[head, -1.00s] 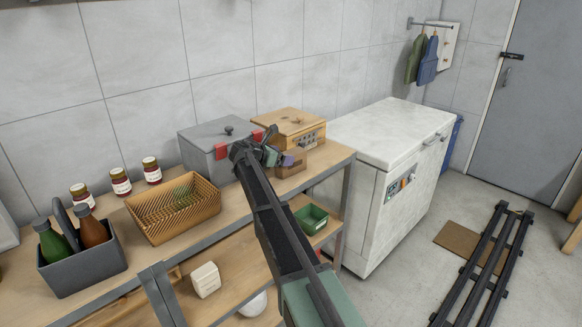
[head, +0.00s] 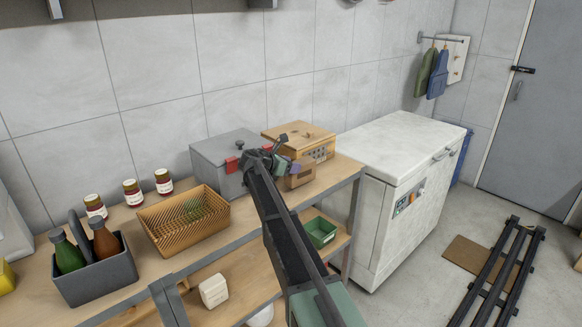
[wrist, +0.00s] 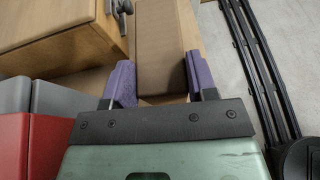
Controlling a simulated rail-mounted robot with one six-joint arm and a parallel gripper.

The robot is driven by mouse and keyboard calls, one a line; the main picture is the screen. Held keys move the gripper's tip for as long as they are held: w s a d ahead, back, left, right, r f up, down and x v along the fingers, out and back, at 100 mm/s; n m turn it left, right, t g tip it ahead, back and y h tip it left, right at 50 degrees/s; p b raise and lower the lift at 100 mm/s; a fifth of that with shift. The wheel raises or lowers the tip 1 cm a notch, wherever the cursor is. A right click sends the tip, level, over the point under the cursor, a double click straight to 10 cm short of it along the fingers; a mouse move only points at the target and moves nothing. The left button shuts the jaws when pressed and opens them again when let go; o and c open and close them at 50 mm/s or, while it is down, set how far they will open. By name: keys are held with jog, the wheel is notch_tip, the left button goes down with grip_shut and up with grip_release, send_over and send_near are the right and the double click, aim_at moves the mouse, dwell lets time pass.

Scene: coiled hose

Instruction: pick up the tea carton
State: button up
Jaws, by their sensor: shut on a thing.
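The tea carton appears to be the plain brown box (head: 299,178) at the right end of the shelf top, in front of a wooden box. It also shows in the wrist view (wrist: 163,48), lying between the purple finger pads. My gripper (wrist: 158,78) is shut on the brown box, with one pad on each long side. In the head view my gripper (head: 283,165) partly hides the box, and I cannot tell whether the box is clear of the shelf.
The wooden box (head: 302,143) stands close behind, and a grey box with red latches (head: 222,160) stands to the left. A wicker basket (head: 182,222), jars and a bottle caddy (head: 97,280) are further left. A white chest freezer (head: 392,185) stands to the right.

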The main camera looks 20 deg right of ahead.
notch_tip(320, 180, up, 18)
jog(key=p, duration=1.6)
jog(key=shift+p, duration=0.35)
